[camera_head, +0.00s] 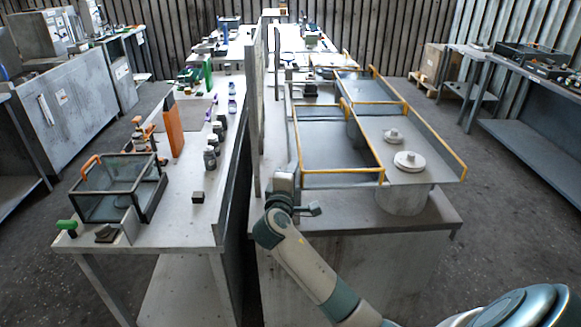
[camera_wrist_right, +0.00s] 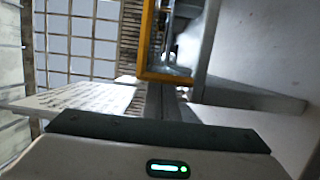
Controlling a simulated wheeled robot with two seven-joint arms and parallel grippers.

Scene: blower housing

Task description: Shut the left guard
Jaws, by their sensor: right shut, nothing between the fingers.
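The blower housing is a grey, open-topped unit on the right-hand bench, with yellow-edged guard frames. The left guard (camera_head: 342,184) shows as a yellow-edged frame on the housing's left side; I cannot tell exactly how far it stands open. In the right wrist view a yellow frame corner (camera_wrist_right: 145,72) is close ahead of the gripper. My right gripper (camera_head: 285,182) is shut and empty, just left of the guard's near left corner; I cannot tell whether they touch. It also shows at the bottom of the right wrist view (camera_wrist_right: 165,103). My left gripper is not in view.
White round discs (camera_head: 410,161) sit on the housing's right part. A thin upright partition (camera_head: 256,110) stands left of the gripper. Beyond it is another bench with a black-framed basket (camera_head: 118,190), an orange board (camera_head: 173,130) and several small bottles.

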